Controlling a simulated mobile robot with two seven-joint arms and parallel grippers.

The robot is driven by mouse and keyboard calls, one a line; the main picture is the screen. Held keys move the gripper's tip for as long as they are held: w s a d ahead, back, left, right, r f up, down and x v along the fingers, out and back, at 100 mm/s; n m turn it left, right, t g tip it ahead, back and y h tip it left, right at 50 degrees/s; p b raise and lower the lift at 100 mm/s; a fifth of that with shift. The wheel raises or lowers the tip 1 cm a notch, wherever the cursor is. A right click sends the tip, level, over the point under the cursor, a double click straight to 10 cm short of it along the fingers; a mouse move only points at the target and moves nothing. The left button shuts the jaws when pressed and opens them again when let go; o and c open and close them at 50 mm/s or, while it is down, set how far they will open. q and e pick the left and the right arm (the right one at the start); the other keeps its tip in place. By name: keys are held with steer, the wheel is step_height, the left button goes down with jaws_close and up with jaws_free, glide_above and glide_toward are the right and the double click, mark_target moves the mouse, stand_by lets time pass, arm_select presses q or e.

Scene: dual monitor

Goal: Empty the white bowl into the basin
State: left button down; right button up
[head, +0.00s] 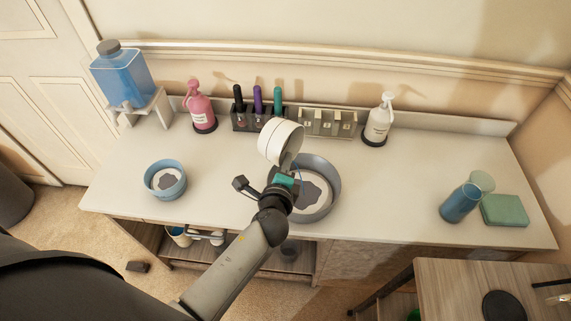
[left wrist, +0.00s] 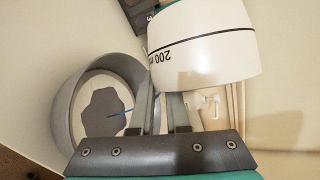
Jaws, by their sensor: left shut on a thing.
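The white bowl (head: 276,138) is held in my left gripper (head: 286,172), above the back-left rim of the basin. It looks tilted; I cannot see its inside or whether anything is in it. In the left wrist view the white bowl (left wrist: 203,45) shows a black line and a "200" mark, with my left gripper's fingers (left wrist: 165,100) at its lower edge. The grey round basin (head: 332,196) stands on the counter, partly hidden behind my gripper. It also shows in the left wrist view (left wrist: 62,95), with a white bottom and a dark grey patch. My right gripper is out of view.
A blue bowl (head: 165,191) stands on the counter at left. A pink pump bottle (head: 200,108), a rack of markers (head: 245,119), a grey rack (head: 328,124) and a white pump bottle (head: 379,122) line the back. Blue cups (head: 459,204) and a green block (head: 505,210) stand at right.

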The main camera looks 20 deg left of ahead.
arm_select(q)
steer(key=shift+d+m+t+y+b, duration=0.1)
steer(key=shift+m+t+y+b, duration=0.4)
steer(key=shift+b, duration=0.55)
steer(key=shift+m+y+b, duration=0.3)
steer(key=shift+m+b, duration=0.4)
steer(key=shift+b, duration=0.5)
steer(key=shift+d+m+t+y+b, duration=0.15)
steer(key=shift+m+t+y+b, duration=0.15)
steer(key=shift+m+t+b, duration=0.45)
steer(key=shift+g, duration=0.25)
